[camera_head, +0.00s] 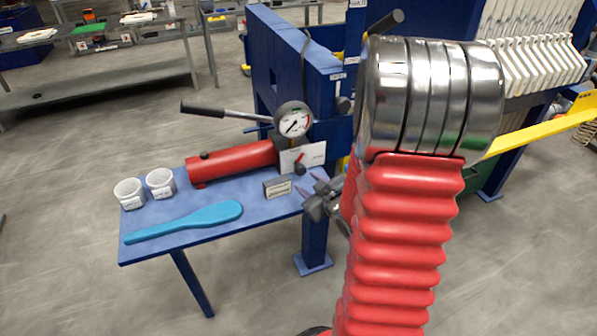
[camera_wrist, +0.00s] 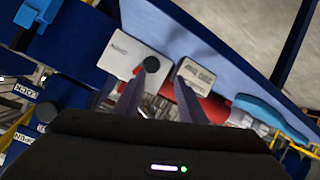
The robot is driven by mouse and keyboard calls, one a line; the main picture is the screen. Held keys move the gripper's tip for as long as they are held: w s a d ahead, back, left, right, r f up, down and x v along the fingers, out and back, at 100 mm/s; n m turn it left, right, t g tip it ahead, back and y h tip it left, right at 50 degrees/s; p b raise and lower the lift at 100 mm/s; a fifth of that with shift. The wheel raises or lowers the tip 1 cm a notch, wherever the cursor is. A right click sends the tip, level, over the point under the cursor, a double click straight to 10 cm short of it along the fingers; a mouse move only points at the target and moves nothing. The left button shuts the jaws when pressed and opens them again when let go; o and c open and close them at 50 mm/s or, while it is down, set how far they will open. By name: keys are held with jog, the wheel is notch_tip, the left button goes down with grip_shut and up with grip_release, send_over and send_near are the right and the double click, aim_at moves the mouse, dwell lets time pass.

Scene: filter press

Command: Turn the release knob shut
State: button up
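The release knob (camera_head: 300,169) is a small dark knob at the lower front of a white plate (camera_head: 314,153) at the pump's right end. In the wrist view the dark round knob (camera_wrist: 151,64) shows beside the plate (camera_wrist: 121,54), whose lettering is too small to read surely. My gripper (camera_head: 313,186) is just right of and below the knob, at the table's right edge. In the wrist view my gripper (camera_wrist: 157,90) has its fingers apart, with the knob ahead of the gap. No contact shows. The knob's turn position cannot be told.
A red pump cylinder (camera_head: 232,161) with a gauge (camera_head: 293,120) and long lever (camera_head: 203,109) stands on the blue table (camera_head: 245,222). A small grey labelled block (camera_head: 277,188) sits close to the gripper. A turquoise paddle (camera_head: 190,221) and two white cups (camera_head: 130,193) lie left.

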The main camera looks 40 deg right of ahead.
jog(key=s+f, duration=0.1)
jog(key=s+d+f+t, duration=0.1)
jog(key=shift+s+f+t+y, duration=0.1)
jog(key=shift+f+t+y, duration=0.2)
jog(key=shift+f+y, duration=0.1)
jog(key=s+t, duration=0.1)
jog(key=s+m+t, duration=0.1)
jog(key=s, duration=0.1)
jog(key=s+t, duration=0.1)
jog(key=s, duration=0.1)
jog(key=shift+d+f+m, duration=0.3)
jog(key=shift+d+m, duration=0.05)
jog(key=shift+m, duration=0.05)
jog(key=shift+w, duration=0.1)
